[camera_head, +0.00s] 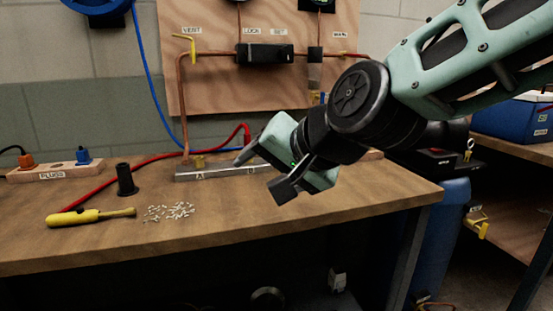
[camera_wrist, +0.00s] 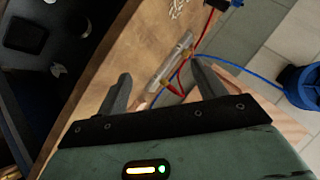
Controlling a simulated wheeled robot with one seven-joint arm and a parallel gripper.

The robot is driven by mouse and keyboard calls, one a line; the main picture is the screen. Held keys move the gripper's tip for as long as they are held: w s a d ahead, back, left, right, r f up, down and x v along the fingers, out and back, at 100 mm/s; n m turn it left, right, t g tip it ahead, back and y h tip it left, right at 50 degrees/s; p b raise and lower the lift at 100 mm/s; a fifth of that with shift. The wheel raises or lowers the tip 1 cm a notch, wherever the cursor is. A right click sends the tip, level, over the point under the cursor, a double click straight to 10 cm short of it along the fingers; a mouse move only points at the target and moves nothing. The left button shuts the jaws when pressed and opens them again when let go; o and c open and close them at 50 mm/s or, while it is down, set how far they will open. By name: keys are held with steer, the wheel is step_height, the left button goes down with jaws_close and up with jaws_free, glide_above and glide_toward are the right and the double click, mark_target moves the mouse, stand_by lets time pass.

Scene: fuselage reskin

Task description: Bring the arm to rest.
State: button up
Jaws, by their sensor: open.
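My arm reaches in from the upper right of the head view, in pale green links with a dark round joint. My gripper (camera_head: 262,170) hangs in the air over the right part of the wooden workbench (camera_head: 330,205). In the wrist view my gripper (camera_wrist: 160,88) shows two dark fingers spread wide apart with nothing between them. Beyond the fingers lie a metal bar (camera_wrist: 170,62) and a red hose (camera_wrist: 183,75). The metal bar also shows in the head view (camera_head: 215,172), behind my gripper, which hides part of it.
A yellow-handled tool (camera_head: 85,217), small pale rivets (camera_head: 169,211) and a black cylinder (camera_head: 125,180) are on the bench's left half. A plug board (camera_head: 54,171) stands behind them. Copper piping (camera_head: 182,105) runs along the back panel. A blue drum (camera_head: 445,235) stands right of the bench.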

steer(key=s+d+f+n+g+h, duration=0.45)
steer(key=s+d+f, duration=0.35)
steer(key=s, duration=0.3)
steer(key=s+d+f+n+g+h, duration=0.3)
steer(key=s+d+f+n, duration=0.2)
steer(key=s+d+f, duration=0.4)
step_height(320, 180, up, 20)
steer(key=a+p, duration=0.1)
steer(key=p, duration=1.7)
steer(key=shift+s+a+y+p, duration=0.15)
steer(key=shift+s+y+p, duration=0.2)
steer(key=shift+s, duration=0.1)
